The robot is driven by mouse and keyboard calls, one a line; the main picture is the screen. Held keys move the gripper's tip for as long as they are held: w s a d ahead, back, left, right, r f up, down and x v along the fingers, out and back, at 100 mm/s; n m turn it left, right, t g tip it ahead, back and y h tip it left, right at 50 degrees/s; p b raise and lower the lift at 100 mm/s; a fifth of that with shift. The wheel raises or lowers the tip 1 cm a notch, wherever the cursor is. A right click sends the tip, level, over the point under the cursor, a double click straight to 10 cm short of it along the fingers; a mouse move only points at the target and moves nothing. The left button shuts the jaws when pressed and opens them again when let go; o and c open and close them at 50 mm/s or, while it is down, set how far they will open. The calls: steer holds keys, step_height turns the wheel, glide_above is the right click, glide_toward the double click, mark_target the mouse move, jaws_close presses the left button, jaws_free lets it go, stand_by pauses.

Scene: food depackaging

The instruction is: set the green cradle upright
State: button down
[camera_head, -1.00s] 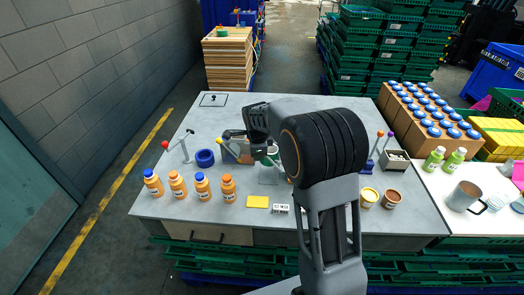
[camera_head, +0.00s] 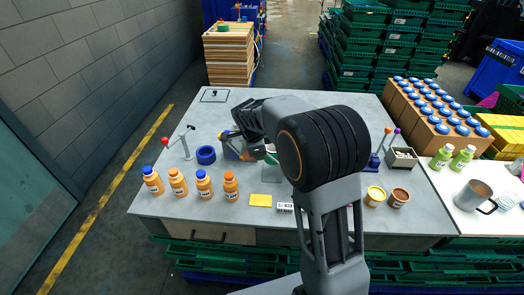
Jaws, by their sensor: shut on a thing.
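A small green piece, which I take to be the green cradle (camera_head: 271,158), shows just below the end of my arm, over the middle of the grey table. Much of it is hidden by the arm, so its tilt cannot be told. My gripper (camera_head: 262,152) is beside it, mostly hidden behind my wrist, and appears shut on it. A pale square plate (camera_head: 271,175) lies on the table just in front of them.
Several orange bottles (camera_head: 203,186) line the front left. A yellow block (camera_head: 265,201) lies at the front. The back of the table is mostly clear.

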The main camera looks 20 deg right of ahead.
steer(key=shift+s+f, duration=0.2)
steer(key=shift+f, duration=0.15)
steer(key=c, duration=0.9)
jaws_free()
steer(key=shift+r, duration=0.15)
steer(key=shift+o, duration=0.2)
steer(key=shift+r, duration=0.1)
steer(key=shift+a+r, duration=0.1)
steer(key=shift+r, duration=0.2)
steer(key=b+v, duration=0.2)
steer(key=v, duration=1.1)
